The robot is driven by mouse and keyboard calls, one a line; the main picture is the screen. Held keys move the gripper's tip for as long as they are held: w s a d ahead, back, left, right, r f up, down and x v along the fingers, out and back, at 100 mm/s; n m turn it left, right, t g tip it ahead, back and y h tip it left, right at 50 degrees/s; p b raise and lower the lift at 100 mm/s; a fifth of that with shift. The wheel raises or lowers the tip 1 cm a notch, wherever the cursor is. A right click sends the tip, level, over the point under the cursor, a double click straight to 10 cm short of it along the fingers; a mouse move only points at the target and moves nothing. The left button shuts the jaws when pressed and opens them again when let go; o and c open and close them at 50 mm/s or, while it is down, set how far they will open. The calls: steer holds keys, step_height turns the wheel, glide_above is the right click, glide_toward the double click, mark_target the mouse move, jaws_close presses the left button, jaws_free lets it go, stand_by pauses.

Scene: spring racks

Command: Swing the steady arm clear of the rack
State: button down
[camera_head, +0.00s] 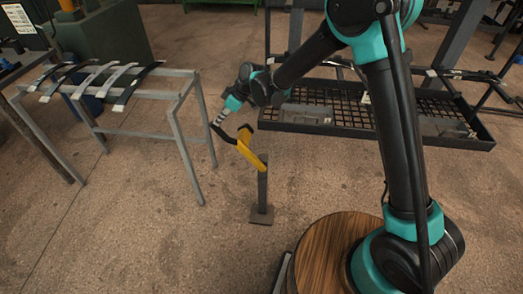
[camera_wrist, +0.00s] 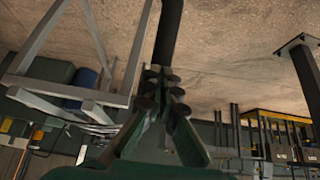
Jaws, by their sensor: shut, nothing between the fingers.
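The steady arm (camera_head: 250,151) is a yellow bent bar on a dark upright post (camera_head: 262,190) with a flat foot on the floor. It has dark parts at its upper end. My gripper (camera_head: 219,121) is at the left of that upper end, close to a dark curved piece; I cannot tell whether they touch. In the wrist view my gripper (camera_wrist: 164,88) is shut and empty, with a dark bar (camera_wrist: 168,35) just beyond its fingertips. The rack (camera_head: 185,115) is a grey metal frame at the left with several leaf springs (camera_head: 95,80) across its top.
A black mesh tray (camera_head: 350,108) holding grey blocks stands behind my arm at the right. A green machine (camera_head: 115,35) is at the back left. Brown floor (camera_head: 130,225) lies open in front of the rack and left of the post.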

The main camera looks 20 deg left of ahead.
steer(key=shift+s+a, duration=0.65)
steer(key=shift+a, duration=2)
steer(key=shift+w+d, duration=0.25)
steer(key=shift+d, duration=0.7)
steer(key=shift+w+d, duration=0.2)
steer(key=shift+d, duration=0.8)
steer(key=shift+w+d, duration=0.25)
steer(key=shift+d, duration=0.7)
